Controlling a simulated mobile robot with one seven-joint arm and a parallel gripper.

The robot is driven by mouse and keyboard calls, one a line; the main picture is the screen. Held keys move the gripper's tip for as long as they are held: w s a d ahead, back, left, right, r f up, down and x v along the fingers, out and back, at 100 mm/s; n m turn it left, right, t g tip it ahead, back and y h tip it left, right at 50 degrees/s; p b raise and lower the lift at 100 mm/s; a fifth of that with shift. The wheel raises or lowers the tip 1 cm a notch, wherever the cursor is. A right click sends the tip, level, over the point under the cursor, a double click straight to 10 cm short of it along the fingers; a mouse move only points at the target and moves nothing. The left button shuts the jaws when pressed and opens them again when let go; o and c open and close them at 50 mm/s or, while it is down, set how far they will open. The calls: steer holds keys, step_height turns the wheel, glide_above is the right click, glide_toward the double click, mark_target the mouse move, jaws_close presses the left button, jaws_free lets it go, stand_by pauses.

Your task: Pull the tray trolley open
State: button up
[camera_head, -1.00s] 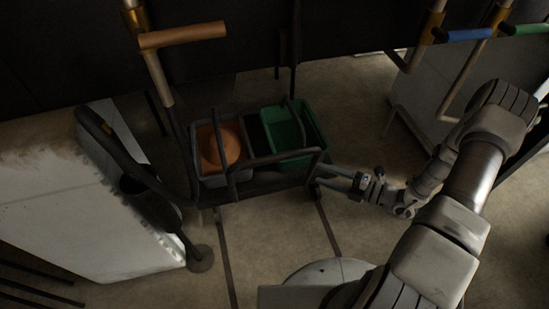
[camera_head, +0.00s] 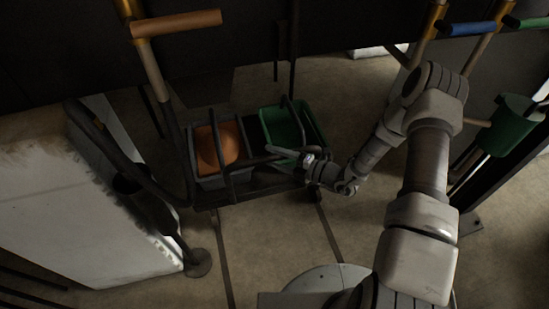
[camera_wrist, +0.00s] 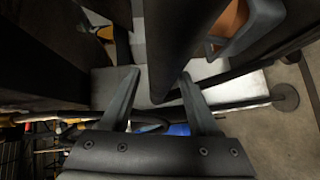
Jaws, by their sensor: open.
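The tray trolley (camera_head: 262,188) is a dark metal frame on the floor, left of centre in the head view. It holds a grey tray with an orange rounded thing (camera_head: 217,146) and a green bin (camera_head: 282,127). My gripper (camera_head: 272,150) is at the trolley's front right, by its upper rail, with its fingers pointing left. In the wrist view my gripper (camera_wrist: 159,73) is open, and a thick dark bar (camera_wrist: 170,50) runs between or just beyond the fingertips. I cannot tell if they touch it.
A white slab-like unit (camera_head: 75,215) stands left of the trolley. An orange-handled pole (camera_head: 176,24) rises behind it. A blue handle (camera_head: 472,28) and a green bucket (camera_head: 508,128) are at right. Bare floor (camera_head: 268,245) lies in front of the trolley.

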steer(key=shift+c, duration=0.2)
jaws_close()
stand_by(1.3)
